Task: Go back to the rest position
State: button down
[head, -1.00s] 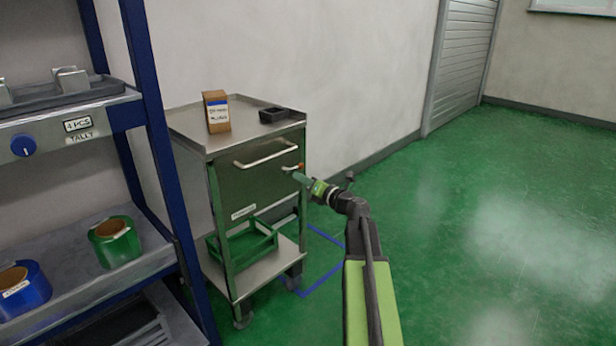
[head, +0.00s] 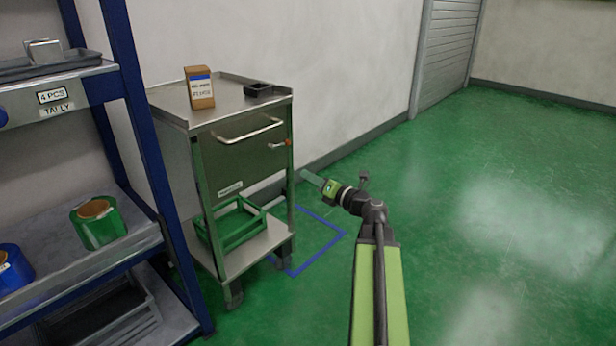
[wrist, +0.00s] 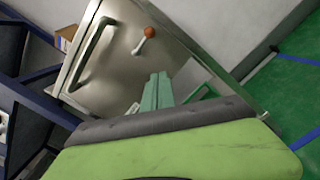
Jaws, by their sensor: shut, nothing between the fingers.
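My gripper (head: 307,177) is at the end of my green and black arm, in front of and to the right of the steel cart (head: 170,100). It stands apart from the cart, with floor showing behind its tip. In the wrist view its two pale green fingers (wrist: 157,90) lie together, shut and empty. Beyond them are the cart's closed drawer front (wrist: 110,65), its bar handle and a small lever with an orange knob (wrist: 149,32).
A blue shelf rack (head: 146,130) with tape rolls stands at left. Blue floor lines (head: 318,262) mark a spot beside the cart. Right floor is open.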

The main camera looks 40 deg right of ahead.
jog(key=w+r+m+g+h+p, duration=0.1)
jog(key=w+r+m+h+p, duration=0.2)
jog(key=m+h, duration=0.5)
jog(key=w+r+m+g+h+p, duration=0.15)
jog(key=w+m+h+p, duration=0.25)
jog(key=m, duration=0.7)
jog(key=s+a+f+m+g+y+p, duration=0.35)
jog(key=a+f+m+g, duration=0.5)
jog(key=a+f, duration=0.35)
jog(key=s+a+f+m+g+y+p, duration=0.1)
jog(key=s+a+f+g+y+p, duration=0.15)
jog(key=s+a, duration=0.65)
jog(key=s+a+f+m+g+y+p, duration=0.15)
jog(key=s+a+g, duration=0.25)
jog(key=a, duration=0.8)
notch_tip(320, 180, up, 38)
jog(key=s+a+p, duration=0.1)
jog(key=p, duration=3.6)
jog(key=shift+s+a+r+y, duration=0.15)
jog(key=shift+s+a+y, duration=0.1)
jog(key=shift+y, duration=0.2)
